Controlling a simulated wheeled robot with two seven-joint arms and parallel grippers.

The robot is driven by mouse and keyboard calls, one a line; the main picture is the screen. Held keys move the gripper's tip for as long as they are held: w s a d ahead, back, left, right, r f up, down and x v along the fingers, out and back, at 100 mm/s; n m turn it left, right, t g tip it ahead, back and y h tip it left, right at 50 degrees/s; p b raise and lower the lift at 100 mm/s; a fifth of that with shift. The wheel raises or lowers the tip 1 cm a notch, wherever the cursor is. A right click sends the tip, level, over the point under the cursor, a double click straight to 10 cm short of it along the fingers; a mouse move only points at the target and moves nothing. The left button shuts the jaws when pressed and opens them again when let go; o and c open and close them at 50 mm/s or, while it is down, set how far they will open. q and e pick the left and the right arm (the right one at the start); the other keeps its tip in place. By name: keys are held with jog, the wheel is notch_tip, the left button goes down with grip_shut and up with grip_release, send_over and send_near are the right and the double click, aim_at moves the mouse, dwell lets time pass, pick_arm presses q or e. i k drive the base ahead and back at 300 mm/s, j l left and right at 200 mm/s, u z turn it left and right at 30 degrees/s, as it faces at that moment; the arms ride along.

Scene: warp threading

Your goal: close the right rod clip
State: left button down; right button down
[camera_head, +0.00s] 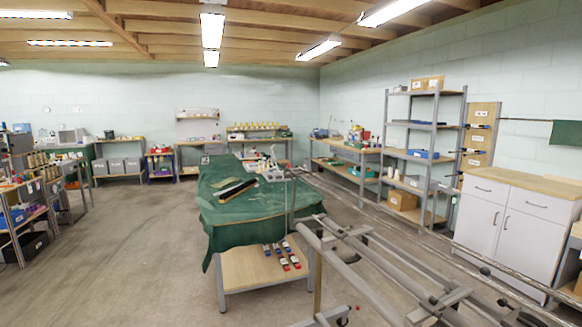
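I cannot make out the right rod clip at this distance. A grey metal frame with long rails (375,262) fills the lower right and runs out of the picture at the bottom. Small dark fittings (484,271) sit along its right-hand rail, too small to tell whether any is a clip or is open or closed. A small red part (342,321) shows low at the bottom edge. Neither of my grippers is in view.
A table under a green cloth (255,200) stands mid-room with items on top and red and blue pieces on its lower shelf (240,272). A grey shelf rack (424,125) and a white cabinet (510,225) line the right wall. The floor at left (130,250) is clear.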

aim_at(273, 161)
jog(key=i+j+z, duration=0.15)
jog(key=z, duration=0.3)
jog(key=i+j+z, duration=0.25)
jog(key=z, duration=0.2)
jog(key=i+j+z, duration=0.15)
jog(key=j+z, duration=0.15)
jog(key=z, duration=0.15)
